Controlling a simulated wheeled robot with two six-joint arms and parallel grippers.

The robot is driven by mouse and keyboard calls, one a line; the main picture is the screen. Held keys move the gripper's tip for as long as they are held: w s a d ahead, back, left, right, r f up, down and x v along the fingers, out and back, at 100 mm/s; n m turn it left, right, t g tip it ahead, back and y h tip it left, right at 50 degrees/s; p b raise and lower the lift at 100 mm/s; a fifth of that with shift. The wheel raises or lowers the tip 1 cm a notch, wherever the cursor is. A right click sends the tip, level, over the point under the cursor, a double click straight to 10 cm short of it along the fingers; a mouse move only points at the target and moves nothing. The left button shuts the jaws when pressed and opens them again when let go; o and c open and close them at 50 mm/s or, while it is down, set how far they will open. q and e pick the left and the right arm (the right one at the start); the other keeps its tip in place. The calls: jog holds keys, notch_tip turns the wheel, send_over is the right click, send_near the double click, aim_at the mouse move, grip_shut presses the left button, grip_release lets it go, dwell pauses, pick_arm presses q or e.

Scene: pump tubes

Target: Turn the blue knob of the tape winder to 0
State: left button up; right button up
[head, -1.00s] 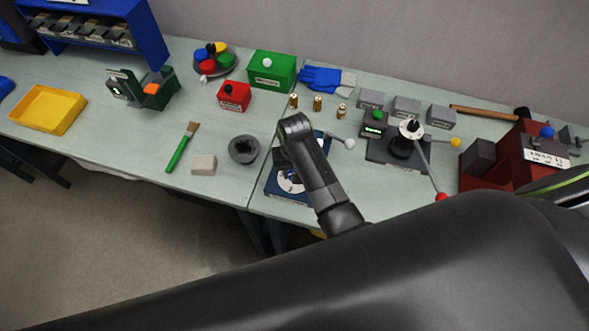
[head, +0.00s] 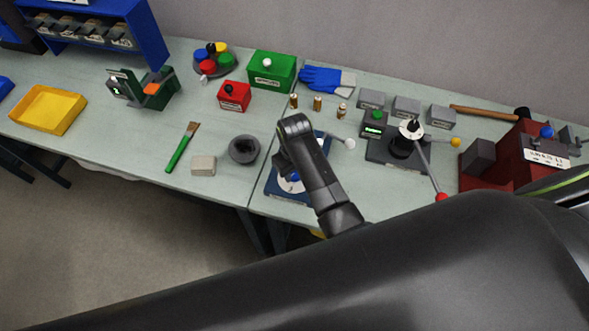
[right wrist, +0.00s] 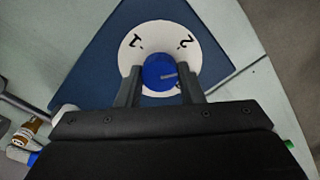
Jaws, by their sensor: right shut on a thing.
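The tape winder's blue base (head: 273,188) lies near the front edge of the table, partly behind my right arm. In the right wrist view it is a dark blue plate (right wrist: 90,65) with a white round dial (right wrist: 150,32) marked 1 and 2. The blue knob (right wrist: 157,67) stands at the dial's middle, and a light pointer line on it points right. A dark mark below the line is mostly hidden by a finger. My right gripper (right wrist: 160,84) is shut on the knob, one finger on each side. My left gripper is not in view.
A white-tipped lever (head: 349,143) reaches out beside the winder. A dark ring-shaped part (head: 244,150) and a beige block (head: 203,165) lie to the left. A grey device with a lever (head: 395,150) and a red machine with another blue knob (head: 547,131) stand to the right.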

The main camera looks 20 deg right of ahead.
jog(key=shift+n, duration=1.1)
jog(key=n, duration=0.3)
jog(key=o, duration=0.8)
jog(key=shift+o, duration=0.2)
